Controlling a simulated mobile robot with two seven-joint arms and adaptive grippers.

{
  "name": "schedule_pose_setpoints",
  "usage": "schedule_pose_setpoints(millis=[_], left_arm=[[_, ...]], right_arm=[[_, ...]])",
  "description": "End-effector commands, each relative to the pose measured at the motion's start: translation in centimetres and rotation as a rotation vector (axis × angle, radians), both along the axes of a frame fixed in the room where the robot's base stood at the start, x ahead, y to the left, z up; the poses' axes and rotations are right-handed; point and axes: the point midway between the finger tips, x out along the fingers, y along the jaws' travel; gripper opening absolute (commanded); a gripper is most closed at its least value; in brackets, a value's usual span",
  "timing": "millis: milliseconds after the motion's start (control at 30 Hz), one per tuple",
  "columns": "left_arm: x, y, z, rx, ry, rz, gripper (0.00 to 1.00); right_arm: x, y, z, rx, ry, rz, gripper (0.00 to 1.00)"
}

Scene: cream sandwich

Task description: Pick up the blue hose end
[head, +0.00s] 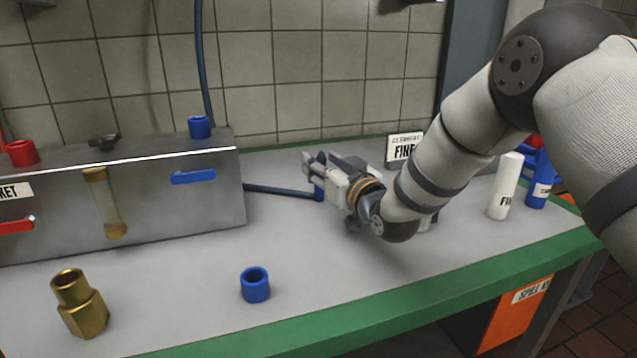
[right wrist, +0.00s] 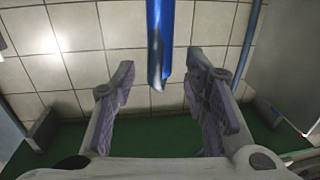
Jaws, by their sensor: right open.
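The blue hose end (head: 319,193) is at the end of a dark blue hose (head: 275,190) that comes out of the right side of the grey metal box. My right gripper (head: 313,168) is at the hose end and partly hides it in the head view. In the right wrist view, a blue piece (right wrist: 160,45), seemingly the hose end, comes down from the top edge. It shows between the open fingers of my right gripper (right wrist: 163,85), with a visible gap on both sides. My left gripper is not in view.
The grey metal box (head: 140,205) with red and blue valves stands at the left. A brass fitting (head: 80,303) and a blue collar (head: 255,285) are in front. A white bottle (head: 505,186) and a sign (head: 403,148) are at the right. The middle counter is clear.

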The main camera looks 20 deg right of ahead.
Motion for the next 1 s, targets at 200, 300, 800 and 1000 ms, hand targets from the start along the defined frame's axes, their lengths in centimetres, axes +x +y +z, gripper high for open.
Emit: schedule_pose_setpoints(millis=[200,300,800,1000], left_arm=[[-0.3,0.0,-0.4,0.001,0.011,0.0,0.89],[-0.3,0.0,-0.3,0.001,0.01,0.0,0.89],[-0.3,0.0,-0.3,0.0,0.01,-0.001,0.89],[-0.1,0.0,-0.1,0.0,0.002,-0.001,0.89]], right_arm=[[1.7,0.3,0.0,0.001,0.0,0.0,0.41],[1.7,0.3,0.1,0.001,0.0,0.0,0.41],[1.6,0.3,0.1,0.0,-0.001,0.0,0.0],[1.6,0.3,1.8,0.001,-0.005,0.0,0.0]])
